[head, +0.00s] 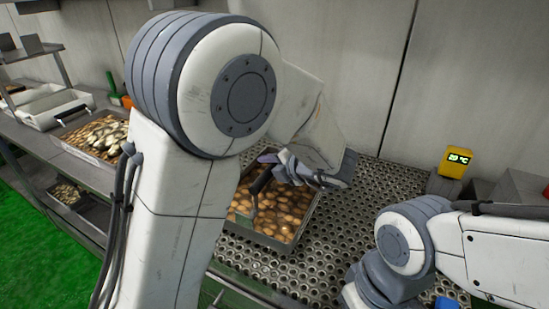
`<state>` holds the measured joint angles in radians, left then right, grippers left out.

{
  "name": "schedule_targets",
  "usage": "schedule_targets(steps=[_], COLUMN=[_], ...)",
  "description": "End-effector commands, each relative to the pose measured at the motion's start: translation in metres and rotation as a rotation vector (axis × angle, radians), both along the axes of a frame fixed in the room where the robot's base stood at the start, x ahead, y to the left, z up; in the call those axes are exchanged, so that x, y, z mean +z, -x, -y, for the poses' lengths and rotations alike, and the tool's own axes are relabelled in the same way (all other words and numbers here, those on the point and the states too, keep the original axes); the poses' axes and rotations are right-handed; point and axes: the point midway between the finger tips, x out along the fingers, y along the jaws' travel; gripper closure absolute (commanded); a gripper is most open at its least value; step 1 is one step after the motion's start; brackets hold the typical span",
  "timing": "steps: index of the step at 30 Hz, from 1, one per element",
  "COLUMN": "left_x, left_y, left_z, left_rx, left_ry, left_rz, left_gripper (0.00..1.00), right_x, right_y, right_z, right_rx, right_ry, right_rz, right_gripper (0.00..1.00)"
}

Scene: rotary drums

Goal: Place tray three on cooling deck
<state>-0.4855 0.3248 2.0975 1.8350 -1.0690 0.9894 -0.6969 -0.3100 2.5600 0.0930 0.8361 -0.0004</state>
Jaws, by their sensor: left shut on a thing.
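A metal tray (284,234) full of round brown pieces lies on or just above the perforated metal deck (360,220); I cannot tell whether it touches. My left arm covers the tray's left part. My right arm comes in at the lower right, but its gripper is out of the picture.
Another tray (75,146) with brown and pale pieces stands on the shelf at left, beside white bins (48,108). A yellow temperature display (455,162) stands at the deck's right back. The deck right of the tray is clear. A wall closes the back.

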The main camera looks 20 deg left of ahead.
Motion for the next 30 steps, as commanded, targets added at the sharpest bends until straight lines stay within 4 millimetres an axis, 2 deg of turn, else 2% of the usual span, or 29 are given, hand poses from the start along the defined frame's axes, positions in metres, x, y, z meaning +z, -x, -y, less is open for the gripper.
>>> schedule_targets(steps=[3,6,17,18,20,21,30], left_x=[-0.017,-0.025,-0.029,-0.031,-0.031,-0.031,-0.029], left_y=[-0.001,-0.001,-0.001,0.0,0.0,0.0,0.0], left_z=[0.0,0.0,0.001,0.001,0.001,0.001,0.0], left_rx=[-0.002,-0.002,-0.001,-0.001,-0.001,-0.001,-0.001], left_ry=[-0.003,-0.003,-0.002,0.0,0.0,0.0,0.0], left_rz=[-0.001,0.001,0.004,-0.002,-0.001,-0.002,-0.001], left_gripper=[1.0,1.0,1.0,0.67,0.44,0.4,0.4], right_x=[-0.003,-0.004,-0.005,-0.006,-0.005,-0.005,-0.004], right_y=[0.0,0.0,0.0,0.0,0.0,0.0,0.0], right_z=[0.0,0.0,0.0,0.0,0.0,0.0,0.0], right_rx=[0.0,0.0,0.0,0.0,0.0,0.0,0.0], right_ry=[0.0,0.0,0.0,0.0,0.0,0.0,0.0], right_rz=[0.0,0.0,0.0,0.0,0.0,0.0,0.0], right_gripper=[0.56,0.56,0.56,0.56,0.56,0.56,0.56])
